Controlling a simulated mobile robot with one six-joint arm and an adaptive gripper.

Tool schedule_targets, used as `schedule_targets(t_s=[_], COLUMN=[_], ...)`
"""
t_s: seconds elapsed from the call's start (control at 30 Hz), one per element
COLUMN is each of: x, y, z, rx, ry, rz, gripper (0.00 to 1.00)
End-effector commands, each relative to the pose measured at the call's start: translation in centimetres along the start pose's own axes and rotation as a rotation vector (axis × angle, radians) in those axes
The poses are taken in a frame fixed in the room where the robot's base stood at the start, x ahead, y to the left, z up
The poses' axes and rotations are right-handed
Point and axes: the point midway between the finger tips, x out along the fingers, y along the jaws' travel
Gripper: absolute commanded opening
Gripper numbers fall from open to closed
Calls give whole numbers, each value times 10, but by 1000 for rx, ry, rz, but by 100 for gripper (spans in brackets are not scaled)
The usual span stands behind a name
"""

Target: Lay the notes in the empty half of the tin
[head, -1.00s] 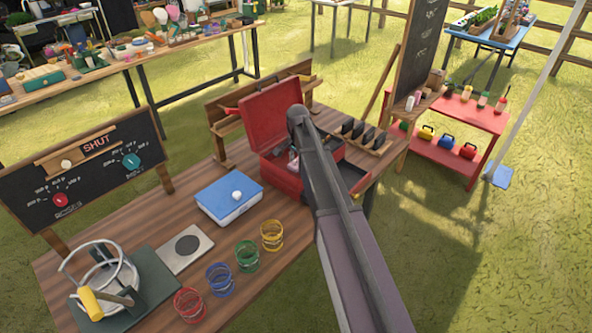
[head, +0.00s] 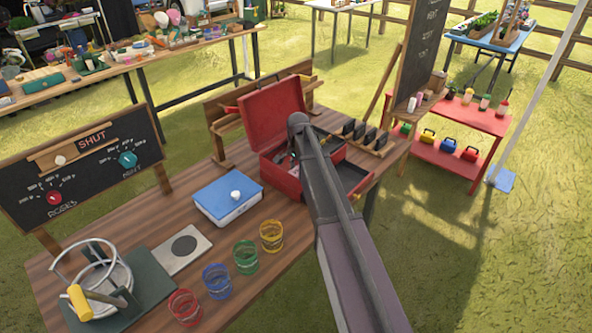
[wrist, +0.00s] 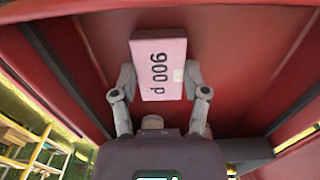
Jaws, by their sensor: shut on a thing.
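The red tin (head: 279,180) stands on the wooden table with its lid (head: 270,112) raised. My arm crosses in front of it and hides much of the inside. In the wrist view my gripper (wrist: 160,82) is shut on a pink block of notes (wrist: 158,68) marked "900 p", with a finger on each side. The notes are over the inside of the red tin (wrist: 245,45), between its walls. I cannot tell whether they touch the bottom. In the head view the gripper is mostly hidden behind my arm.
A blue-lidded box (head: 228,194), several coloured wire cups (head: 245,256) and a grey plate (head: 181,250) stand left of the tin. A rack of dark blocks (head: 368,138) is close on its right. A chalkboard marked "SHUT" (head: 85,170) stands at the left.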

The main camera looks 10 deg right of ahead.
Motion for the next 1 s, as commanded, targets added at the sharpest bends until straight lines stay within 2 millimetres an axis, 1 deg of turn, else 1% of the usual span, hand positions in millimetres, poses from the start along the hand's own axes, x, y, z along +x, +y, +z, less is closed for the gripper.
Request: schedule_targets(t_s=[0.03, 0.07, 0.1, 0.17, 0.67, 0.87, 1.0], x=[3, 2, 1, 1, 0, -7, -16], y=[0, 0, 0, 0, 1, 1, 1], z=[0, 0, 0, 0, -1, -1, -1], rx=[0, 0, 0, 0, 1, 2, 2], ry=[0, 0, 0, 0, 0, 0, 0], rz=[0, 0, 0, 0, 0, 0, 0], gripper=[19, 65, 77, 93, 93, 93, 93])
